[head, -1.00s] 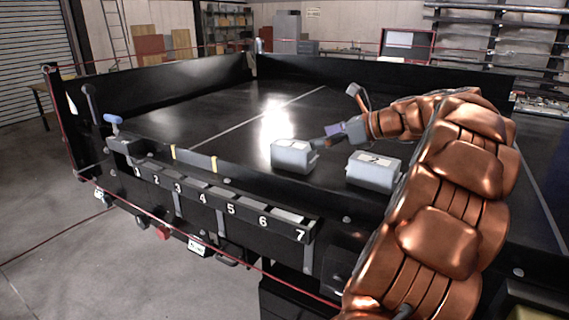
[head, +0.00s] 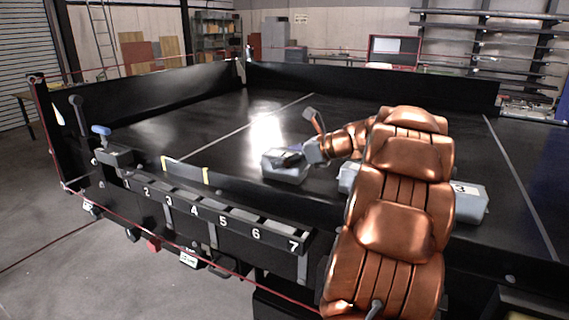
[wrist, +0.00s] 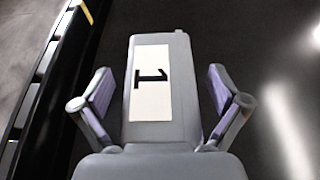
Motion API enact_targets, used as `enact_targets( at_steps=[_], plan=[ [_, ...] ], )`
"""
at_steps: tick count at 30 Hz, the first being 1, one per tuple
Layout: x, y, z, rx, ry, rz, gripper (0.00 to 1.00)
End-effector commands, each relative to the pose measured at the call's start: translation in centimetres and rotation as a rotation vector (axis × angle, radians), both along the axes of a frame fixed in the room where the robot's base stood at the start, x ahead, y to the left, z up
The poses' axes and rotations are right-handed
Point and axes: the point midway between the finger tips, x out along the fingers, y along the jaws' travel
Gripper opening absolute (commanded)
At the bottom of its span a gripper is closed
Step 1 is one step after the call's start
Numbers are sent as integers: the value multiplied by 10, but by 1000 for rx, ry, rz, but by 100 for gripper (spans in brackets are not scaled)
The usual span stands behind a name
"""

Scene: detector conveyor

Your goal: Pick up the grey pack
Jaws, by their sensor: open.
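A grey pack (head: 284,175) lies on the black conveyor deck near its front edge. In the wrist view the grey pack (wrist: 160,55) has a white label with a black 1 on top. My gripper (wrist: 159,92) is open, with one purple-padded finger on each side of the pack and a gap visible on both sides. In the head view my gripper (head: 291,158) is just over the pack, hiding part of its top. Whether the fingertips reach down beside the pack's sides is hard to tell.
A second grey pack (head: 347,176) is mostly hidden behind my arm. A third grey pack (head: 470,203), labelled 3, lies to the right. A numbered rail (head: 215,217) runs along the conveyor's front edge. The deck (head: 200,130) behind the packs is clear.

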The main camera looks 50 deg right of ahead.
Motion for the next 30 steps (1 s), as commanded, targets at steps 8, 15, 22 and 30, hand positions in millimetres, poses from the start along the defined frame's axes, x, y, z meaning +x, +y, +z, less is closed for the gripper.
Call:
enact_targets(
  at_steps=[8,15,22,30],
  plan=[
    [1,0,0,-1,-1,0,93],
    [0,0,0,0,-1,0,68],
    [0,0,-1,1,1,1,44],
    [0,1,-3,2,5,3,16]
  ],
)
